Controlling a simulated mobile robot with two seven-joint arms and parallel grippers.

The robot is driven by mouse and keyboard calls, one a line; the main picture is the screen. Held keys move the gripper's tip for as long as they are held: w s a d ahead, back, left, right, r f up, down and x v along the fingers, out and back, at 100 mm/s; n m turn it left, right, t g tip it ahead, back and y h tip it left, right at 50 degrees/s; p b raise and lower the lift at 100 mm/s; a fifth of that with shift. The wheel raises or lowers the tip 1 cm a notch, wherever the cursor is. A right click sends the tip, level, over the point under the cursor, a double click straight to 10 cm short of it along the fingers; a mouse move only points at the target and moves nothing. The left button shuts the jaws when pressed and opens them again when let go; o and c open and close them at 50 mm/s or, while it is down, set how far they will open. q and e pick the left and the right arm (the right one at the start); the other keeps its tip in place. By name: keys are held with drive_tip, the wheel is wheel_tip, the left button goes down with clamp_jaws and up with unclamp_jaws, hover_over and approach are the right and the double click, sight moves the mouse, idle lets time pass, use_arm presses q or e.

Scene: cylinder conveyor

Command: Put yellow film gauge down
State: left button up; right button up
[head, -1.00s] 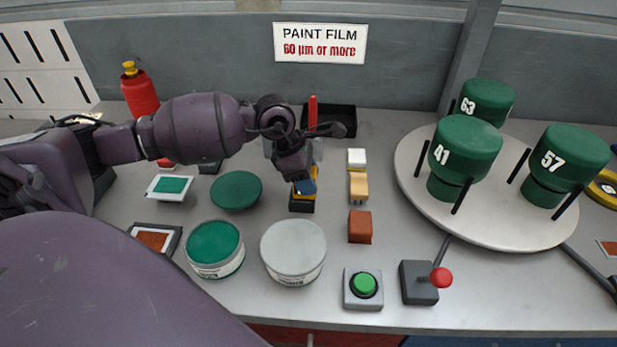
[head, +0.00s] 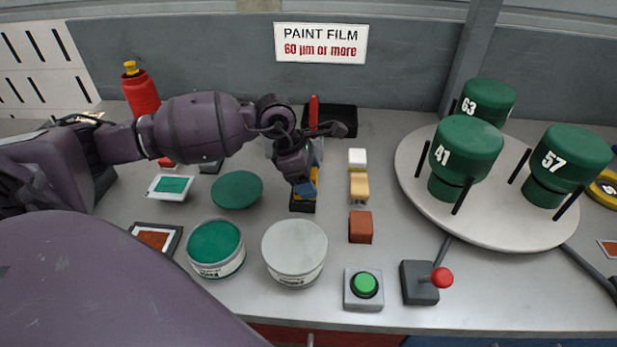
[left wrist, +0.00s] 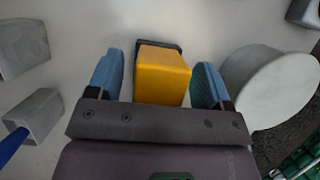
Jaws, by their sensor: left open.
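The yellow film gauge (left wrist: 162,76) is a yellow block seated in a dark holder (head: 302,206) on the bench. My left gripper (head: 306,186) is over it, its blue fingers pointing down. In the left wrist view, the gripper (left wrist: 158,82) is open with one finger on each side of the gauge, and a gap shows on both sides. In the head view the hand and fingers hide much of the gauge (head: 313,176). My right gripper is not in view.
A grey-lidded can (head: 294,250) stands close in front of the holder, with an open green paint can (head: 215,247) to its left. A red-brown block (head: 360,227) and a tan brush-like piece (head: 359,187) are to the right. A black tray (head: 333,119) is behind.

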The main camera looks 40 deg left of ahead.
use_arm(q)
drive_tip(key=v, duration=1.2)
drive_tip(key=shift+p, duration=0.4)
drive_tip(key=shift+d, duration=0.1)
